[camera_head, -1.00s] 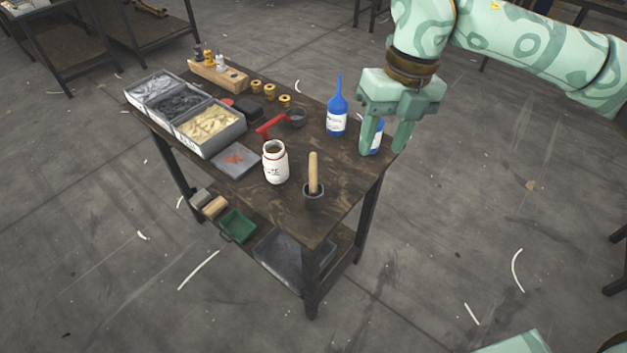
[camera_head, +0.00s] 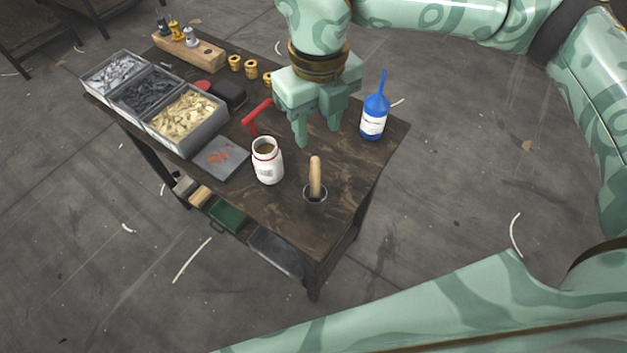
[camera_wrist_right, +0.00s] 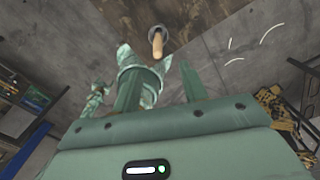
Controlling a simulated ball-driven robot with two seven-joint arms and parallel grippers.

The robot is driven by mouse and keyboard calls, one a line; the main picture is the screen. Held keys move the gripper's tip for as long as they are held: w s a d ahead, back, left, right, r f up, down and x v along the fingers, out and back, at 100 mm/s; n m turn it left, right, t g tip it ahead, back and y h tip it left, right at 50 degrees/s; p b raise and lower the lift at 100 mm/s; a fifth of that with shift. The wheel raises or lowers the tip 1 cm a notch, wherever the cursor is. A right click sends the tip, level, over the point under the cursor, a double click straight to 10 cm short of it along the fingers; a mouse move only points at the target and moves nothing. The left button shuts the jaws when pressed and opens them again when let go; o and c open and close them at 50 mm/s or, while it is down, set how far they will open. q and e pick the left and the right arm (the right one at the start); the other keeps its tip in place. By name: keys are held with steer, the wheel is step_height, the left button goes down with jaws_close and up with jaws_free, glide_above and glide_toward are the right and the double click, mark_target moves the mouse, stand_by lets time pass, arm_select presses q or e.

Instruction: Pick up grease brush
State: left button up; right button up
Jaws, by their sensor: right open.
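The grease brush shows as a light wooden handle (camera_head: 315,176) standing nearly upright in a small dark cup (camera_head: 315,200) near the table's front corner. Its lower end is hidden inside the cup. In the right wrist view the handle (camera_wrist_right: 157,42) appears beyond the fingers, with the cup rim around its far end. My right gripper (camera_head: 318,133) is open and empty, fingers pointing down, above the table and behind the brush in the head view. It is apart from the handle. My left gripper does not show.
A white jar (camera_head: 267,168) stands just left of the cup. A blue bottle (camera_head: 373,122) stands near the right edge. A red-handled tool (camera_head: 256,114) lies behind the jar. A three-part bin (camera_head: 184,140) occupies the left side. The tabletop right of the cup is clear.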

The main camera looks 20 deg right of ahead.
mark_target(316, 159)
steer(key=f, duration=0.4)
steer(key=shift+w+f, duration=0.2)
steer(key=shift+f, duration=0.2)
steer(key=shift+f+b, duration=0.2)
steer(key=shift+b, duration=0.1)
steer(key=f, duration=0.3)
steer(key=f+b, duration=0.1)
steer(key=f, duration=0.1)
steer(key=shift+s+a, duration=0.2)
steer(key=shift+s, duration=0.15)
jaws_close()
